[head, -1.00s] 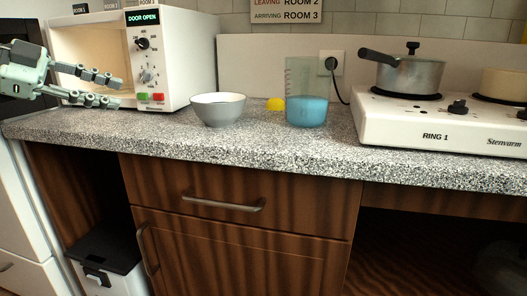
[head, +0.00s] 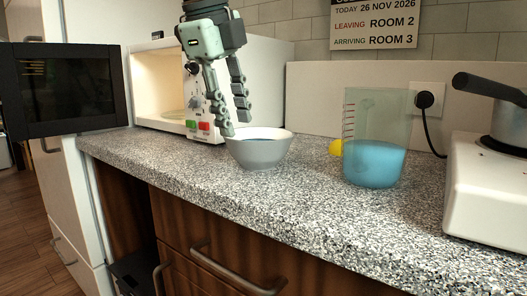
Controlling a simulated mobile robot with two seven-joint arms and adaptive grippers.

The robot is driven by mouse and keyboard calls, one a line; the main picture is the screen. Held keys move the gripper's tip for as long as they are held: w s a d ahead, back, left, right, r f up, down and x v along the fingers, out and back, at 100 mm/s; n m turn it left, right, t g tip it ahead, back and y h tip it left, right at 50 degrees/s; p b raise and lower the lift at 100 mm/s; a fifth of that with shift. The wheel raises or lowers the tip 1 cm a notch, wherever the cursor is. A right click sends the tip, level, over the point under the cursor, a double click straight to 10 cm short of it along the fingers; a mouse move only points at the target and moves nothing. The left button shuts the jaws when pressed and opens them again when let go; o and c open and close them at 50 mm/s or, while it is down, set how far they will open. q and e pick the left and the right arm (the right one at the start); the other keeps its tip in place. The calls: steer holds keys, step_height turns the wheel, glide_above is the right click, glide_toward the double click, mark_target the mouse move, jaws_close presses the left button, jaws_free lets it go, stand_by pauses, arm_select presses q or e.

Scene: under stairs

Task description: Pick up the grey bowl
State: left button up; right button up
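The grey bowl (head: 262,153) stands upright on the speckled worktop, in front of the microwave and left of the measuring jug. Its inside is pale, and what I see of it looks empty. My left gripper (head: 236,127) points down over the bowl's left side. Its two fingers are apart with nothing held between them. One fingertip is at the bowl's left rim in the picture, and the other is above and behind the rim. I cannot tell whether either touches the bowl. My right gripper is not in view.
The microwave (head: 270,75) is behind, its dark door (head: 66,88) swung open at left. A measuring jug (head: 374,160) with blue liquid stands right of the bowl, a yellow object (head: 336,147) beside it. A hob (head: 490,195) with a saucepan (head: 510,125) is at right. Worktop (head: 300,205) in front is clear.

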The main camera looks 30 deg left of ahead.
mark_target(258, 150)
arm_select(q)
steer(key=x, duration=0.5)
steer(key=shift+s+f, duration=0.15)
steer(key=shift+f, duration=0.05)
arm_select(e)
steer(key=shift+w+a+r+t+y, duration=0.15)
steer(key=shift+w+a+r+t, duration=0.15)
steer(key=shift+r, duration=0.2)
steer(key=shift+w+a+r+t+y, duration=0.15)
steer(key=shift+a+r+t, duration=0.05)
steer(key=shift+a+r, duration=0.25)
arm_select(q)
steer(key=shift+c, duration=0.2)
jaws_close()
steer(key=shift+r, duration=0.15)
